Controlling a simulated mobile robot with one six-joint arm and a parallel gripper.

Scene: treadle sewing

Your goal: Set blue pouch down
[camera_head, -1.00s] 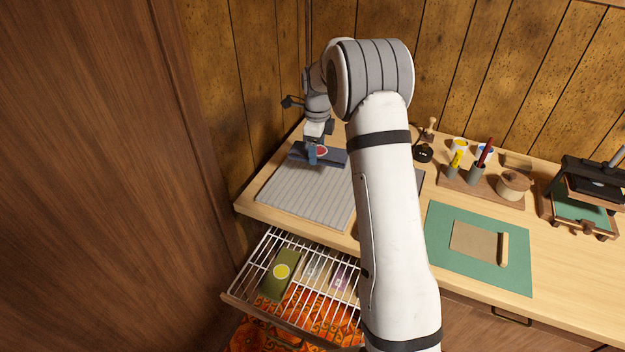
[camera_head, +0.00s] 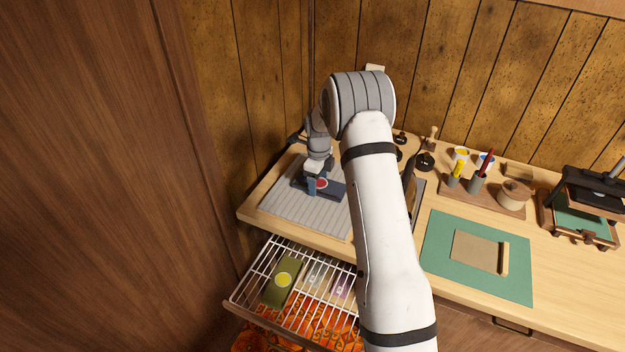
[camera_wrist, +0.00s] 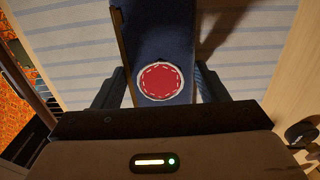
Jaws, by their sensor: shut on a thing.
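The blue pouch (camera_head: 332,188) is dark navy with a round red patch that has a white stitched edge. It also fills the upper middle of the wrist view (camera_wrist: 155,38), with the red patch close to the jaws. My gripper (camera_head: 316,184) is shut on the pouch, one finger on each side of it. The pouch is over the grey striped mat (camera_head: 300,215) on the wooden worktop, low and roughly level. I cannot tell whether it touches the mat. My arm hides the right part of the mat.
A pulled-out wire drawer (camera_head: 262,306) below the front edge holds an olive pouch (camera_head: 284,281) and other pouches. To the right are a green cutting mat (camera_head: 440,255), a holder with pens (camera_head: 479,183) and a small press (camera_head: 590,205). A wooden panel (camera_head: 100,180) stands at left.

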